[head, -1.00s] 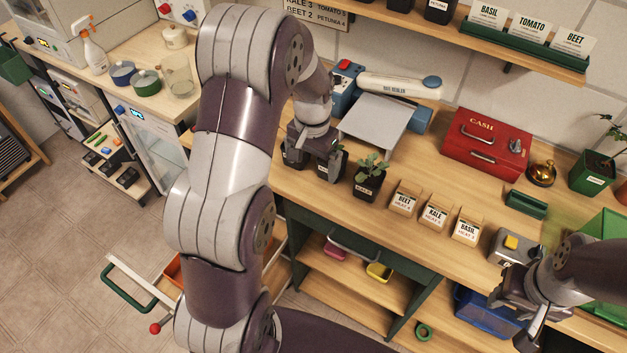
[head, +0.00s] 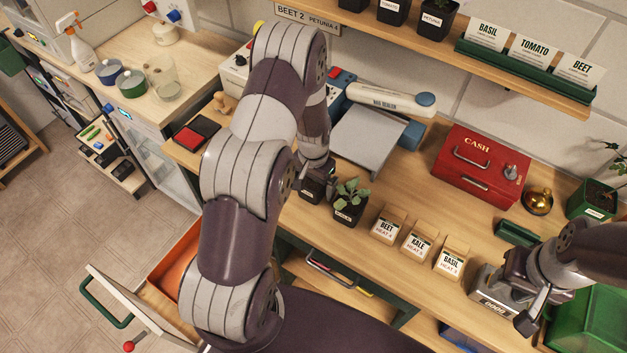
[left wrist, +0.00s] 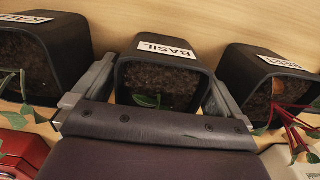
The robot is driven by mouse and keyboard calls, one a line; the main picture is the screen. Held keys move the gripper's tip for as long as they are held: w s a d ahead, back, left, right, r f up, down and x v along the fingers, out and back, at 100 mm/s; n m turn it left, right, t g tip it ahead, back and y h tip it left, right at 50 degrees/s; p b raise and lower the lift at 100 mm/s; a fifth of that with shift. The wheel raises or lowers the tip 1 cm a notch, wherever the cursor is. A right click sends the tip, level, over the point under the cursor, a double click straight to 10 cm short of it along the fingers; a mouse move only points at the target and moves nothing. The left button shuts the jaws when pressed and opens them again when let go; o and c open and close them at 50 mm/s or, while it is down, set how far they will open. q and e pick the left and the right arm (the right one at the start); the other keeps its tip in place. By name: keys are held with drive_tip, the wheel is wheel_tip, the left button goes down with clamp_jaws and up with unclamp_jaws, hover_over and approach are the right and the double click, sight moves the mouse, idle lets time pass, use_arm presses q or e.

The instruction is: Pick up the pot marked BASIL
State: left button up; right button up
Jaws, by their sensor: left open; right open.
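The pot marked BASIL (left wrist: 158,82) is a black square pot with dark soil, a small green leaf and a white label. In the left wrist view it sits between the two fingers of my left gripper (left wrist: 146,95), which is open with one finger on each side. I cannot tell whether the fingers touch it. In the head view my left gripper (head: 316,172) is over a dark pot (head: 312,191), which it partly hides; its label is too small to read there. My right gripper (head: 518,296) is open and empty at the right, by a grey box.
Close neighbours flank the BASIL pot in the left wrist view: a black pot (left wrist: 40,65) on the left and one with red stems (left wrist: 262,75) on the right. Seed packets (head: 417,242), a red cash box (head: 482,168) and a grey-topped sealer (head: 370,138) stand on the bench.

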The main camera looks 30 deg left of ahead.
use_arm(q)
drive_tip(key=shift+s+r, duration=0.15)
drive_tip(key=shift+s, duration=0.05)
drive_tip(key=c, duration=0.3)
drive_tip(key=shift+s, duration=0.15)
drive_tip(key=c, duration=0.6)
drive_tip(key=shift+c, duration=1)
